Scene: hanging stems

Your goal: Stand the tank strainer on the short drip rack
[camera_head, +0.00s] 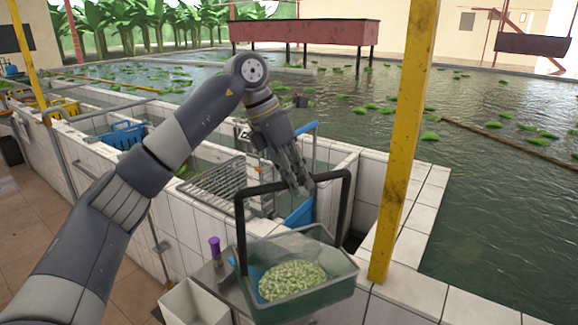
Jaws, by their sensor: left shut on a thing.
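A green, see-through bin (335,285) with a tall black hoop handle (346,195) is at the lower middle; I take it to be the tank strainer. Chopped pale-green bits (292,280) lie in it. My left gripper (300,187) is shut on the top bar of the handle. The bin hangs below, slightly tilted; I cannot tell whether its base touches anything. A metal wire rack (222,187), likely the short drip rack, lies over the tiled tank left of the gripper; my arm is close beside it. My right gripper is out of view.
A yellow post (407,140) stands just right of the bin. A white tub (192,302) and a purple-topped bottle (215,250) are left of it. Blue (124,134) and yellow (62,110) crates sit at the tiled tanks further left. Open water with floating leaves lies behind.

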